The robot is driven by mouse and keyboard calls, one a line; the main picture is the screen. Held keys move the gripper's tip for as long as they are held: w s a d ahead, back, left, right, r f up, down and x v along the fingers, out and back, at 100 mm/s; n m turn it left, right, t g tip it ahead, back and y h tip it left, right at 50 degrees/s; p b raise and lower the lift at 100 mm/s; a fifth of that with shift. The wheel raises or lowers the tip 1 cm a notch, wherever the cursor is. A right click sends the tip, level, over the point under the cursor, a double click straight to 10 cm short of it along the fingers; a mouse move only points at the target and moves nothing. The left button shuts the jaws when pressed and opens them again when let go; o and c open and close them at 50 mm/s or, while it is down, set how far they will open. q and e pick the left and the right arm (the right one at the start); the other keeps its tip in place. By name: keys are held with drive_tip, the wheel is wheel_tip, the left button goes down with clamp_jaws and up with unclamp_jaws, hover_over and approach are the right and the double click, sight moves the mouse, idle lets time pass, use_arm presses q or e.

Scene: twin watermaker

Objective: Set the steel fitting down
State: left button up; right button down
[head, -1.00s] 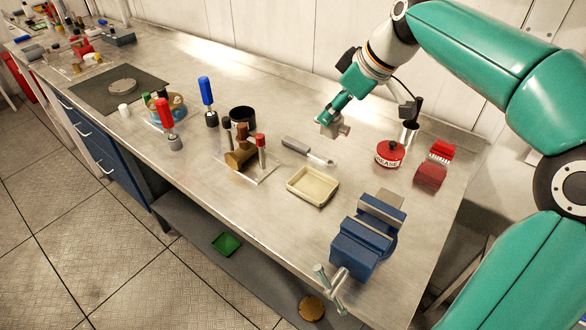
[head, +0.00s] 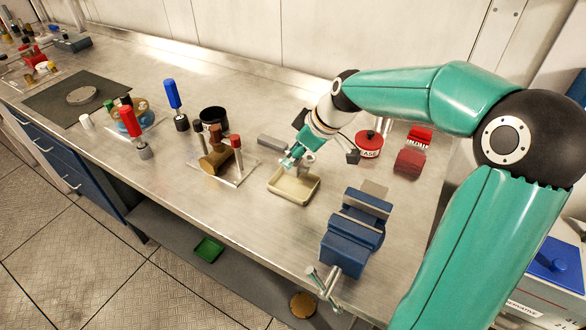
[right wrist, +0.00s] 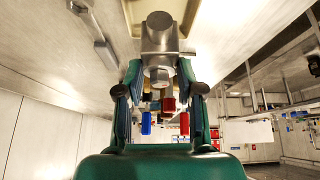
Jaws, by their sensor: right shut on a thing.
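My right gripper (head: 293,160) is shut on the steel fitting (right wrist: 160,38). In the right wrist view the fitting is a grey metal body with a hexagonal end, held between the two fingertips (right wrist: 160,86). In the head view the gripper is over the far edge of a shallow cream tray (head: 283,193), and the fitting is mostly hidden by the gripper. I cannot tell from these views whether the fitting touches the tray. My left gripper is not in view.
A blue vise (head: 352,235) stands right of the tray. A red grease tin (head: 369,145) and red blocks (head: 412,157) are behind it. A brass valve on a plate (head: 213,163) and a black cup (head: 212,117) stand left. Bare bench lies in front of the tray.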

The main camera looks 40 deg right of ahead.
sight(295, 168)
wheel_tip(295, 168, down, 5)
drive_tip(key=shift+r, duration=0.1)
idle(0.3)
drive_tip(key=c, duration=0.7)
unclamp_jaws()
drive_tip(key=v, duration=1.2)
drive_tip(key=shift+b, duration=0.4)
